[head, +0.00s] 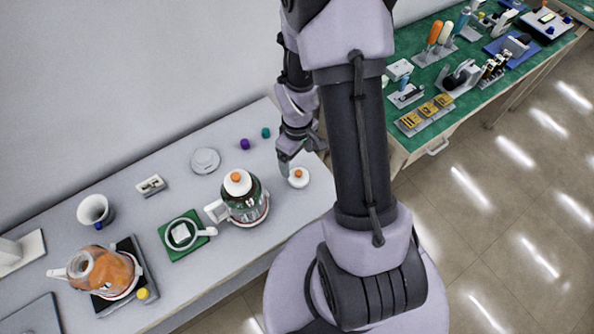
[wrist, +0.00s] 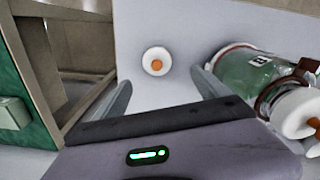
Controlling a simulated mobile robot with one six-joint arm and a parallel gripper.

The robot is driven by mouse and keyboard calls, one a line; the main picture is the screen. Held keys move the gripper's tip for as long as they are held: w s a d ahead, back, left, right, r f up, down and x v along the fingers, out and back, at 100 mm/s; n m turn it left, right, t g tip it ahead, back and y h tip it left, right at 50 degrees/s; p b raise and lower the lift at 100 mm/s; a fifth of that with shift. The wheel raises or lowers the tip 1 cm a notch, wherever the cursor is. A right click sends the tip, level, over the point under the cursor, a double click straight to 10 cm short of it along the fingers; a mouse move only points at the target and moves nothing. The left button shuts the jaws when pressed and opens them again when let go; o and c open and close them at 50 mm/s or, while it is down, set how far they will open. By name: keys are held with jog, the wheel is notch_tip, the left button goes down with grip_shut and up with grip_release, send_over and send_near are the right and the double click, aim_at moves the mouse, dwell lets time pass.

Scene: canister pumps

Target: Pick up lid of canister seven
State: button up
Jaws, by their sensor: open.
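A small round white lid with an orange knob (head: 298,178) lies flat on the grey table, near its right end. In the wrist view the same lid (wrist: 147,55) shows ahead, between the lines of my two fingers. My gripper (head: 284,168) is open and empty, above and close to this lid; the wrist view shows the fingers (wrist: 160,88) spread apart. A green glass canister (head: 250,209) with a white handle stands to the left of the lid, with its own white, orange-knobbed lid (head: 238,183) on top. It also shows in the wrist view (wrist: 250,80). I cannot read a number seven.
A flat white disc (head: 205,161) and purple (head: 245,144) and teal (head: 266,133) pieces lie behind the canister. A green mat (head: 182,252) with a white-handled vessel and an orange glass pot (head: 105,270) stand farther left. A green workbench (head: 445,120) is at right.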

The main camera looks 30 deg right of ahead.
aim_at(299, 172)
jog(key=f+b, duration=0.1)
jog(key=f, duration=0.2)
jog(key=f+b, duration=0.1)
jog(key=f, duration=0.2)
jog(key=f+b, duration=0.1)
jog(key=f, duration=0.3)
jog(key=shift+w+d, duration=0.1)
jog(key=shift+d, duration=0.25)
jog(key=shift+r, duration=0.2)
jog(key=c, duration=1.4)
